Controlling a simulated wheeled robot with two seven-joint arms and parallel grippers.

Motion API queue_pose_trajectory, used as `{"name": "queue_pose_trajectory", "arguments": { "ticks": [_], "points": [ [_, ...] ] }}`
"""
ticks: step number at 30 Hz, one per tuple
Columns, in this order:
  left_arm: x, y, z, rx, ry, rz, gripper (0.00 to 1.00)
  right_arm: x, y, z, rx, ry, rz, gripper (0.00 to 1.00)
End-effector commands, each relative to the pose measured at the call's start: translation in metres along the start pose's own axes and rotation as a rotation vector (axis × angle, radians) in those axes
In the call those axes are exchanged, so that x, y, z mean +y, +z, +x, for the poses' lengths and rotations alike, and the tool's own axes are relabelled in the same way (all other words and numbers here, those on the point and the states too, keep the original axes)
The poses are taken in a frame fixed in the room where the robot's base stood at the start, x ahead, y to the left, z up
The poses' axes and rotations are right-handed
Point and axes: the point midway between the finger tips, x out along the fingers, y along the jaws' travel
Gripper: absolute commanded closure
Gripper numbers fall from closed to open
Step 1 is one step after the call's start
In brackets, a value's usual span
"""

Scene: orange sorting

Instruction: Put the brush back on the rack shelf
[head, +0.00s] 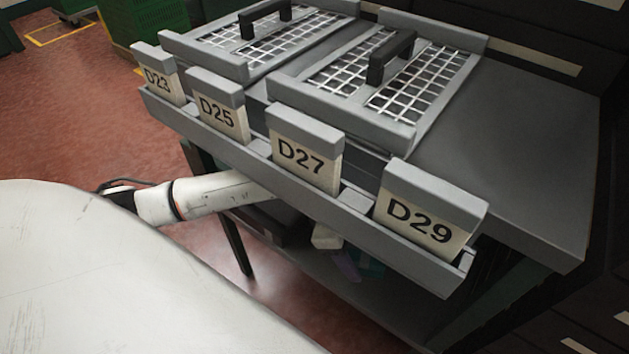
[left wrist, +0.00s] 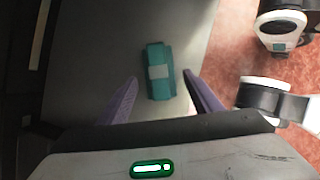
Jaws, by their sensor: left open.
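A teal block-shaped thing with a pale band across its middle, which I take for the brush (left wrist: 158,58), lies on a grey shelf surface (left wrist: 95,45) in the left wrist view. My left gripper (left wrist: 161,78) is open, with its purple fingers on either side of the brush's near end; whether they touch it cannot be told. In the head view the left arm reaches under the rack's top (head: 535,150). A purple finger of the left gripper (head: 347,266) and a bit of teal show dimly on the lower level, mostly hidden by the label rail. My right gripper is not in view.
Label cards D23, D25, D27 (head: 303,163) and D29 (head: 420,218) stand along the rack's front rail (head: 250,165). Two wire-mesh trays with black handles (head: 390,58) sit on top. The rack top at right is bare. A green crate (head: 145,18) stands behind on the red floor.

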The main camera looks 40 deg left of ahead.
Motion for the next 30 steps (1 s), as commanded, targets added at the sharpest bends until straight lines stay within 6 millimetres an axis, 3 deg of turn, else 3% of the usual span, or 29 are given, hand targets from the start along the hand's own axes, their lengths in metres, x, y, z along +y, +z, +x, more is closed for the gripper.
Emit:
{"name": "queue_pose_trajectory", "arguments": {
  "ticks": [6,13,25,30],
  "points": [
    [0.0,-0.05,-0.02,0.005,0.001,-0.002,0.41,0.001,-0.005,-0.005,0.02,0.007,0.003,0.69],
    [-0.001,-0.084,-0.034,0.002,-0.001,-0.001,0.41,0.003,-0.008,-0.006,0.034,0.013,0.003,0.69],
    [0.0,-0.092,-0.038,-0.002,0.0,0.001,0.41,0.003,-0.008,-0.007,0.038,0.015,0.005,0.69],
    [-0.007,-0.083,-0.037,-0.037,-0.017,-0.017,0.41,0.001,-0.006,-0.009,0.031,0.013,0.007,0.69]
  ]
}}
